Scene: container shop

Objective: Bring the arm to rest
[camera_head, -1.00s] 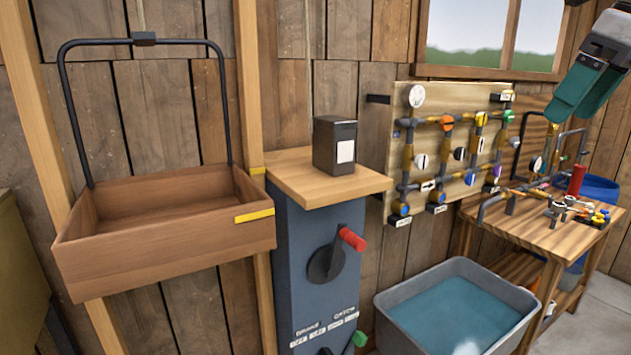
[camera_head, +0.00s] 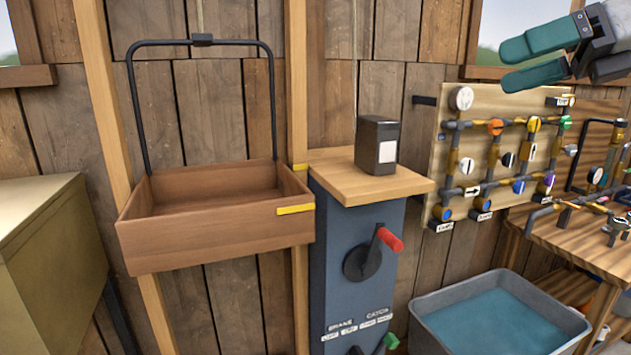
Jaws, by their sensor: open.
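My gripper (camera_head: 502,66) is at the upper right of the head view, with two teal fingers pointing left. The fingers are spread apart and nothing is between them. It is high up, in front of the window and the top of the pipe board, touching nothing that I can see. The rest of my arm runs out of the picture at the right edge.
A blue cabinet (camera_head: 350,270) carries a dark dispenser (camera_head: 377,146) and a red-handled crank (camera_head: 390,239). A pipe board (camera_head: 480,108), water tub (camera_head: 428,318), workbench (camera_head: 575,232) and olive cabinet (camera_head: 50,250) surround them.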

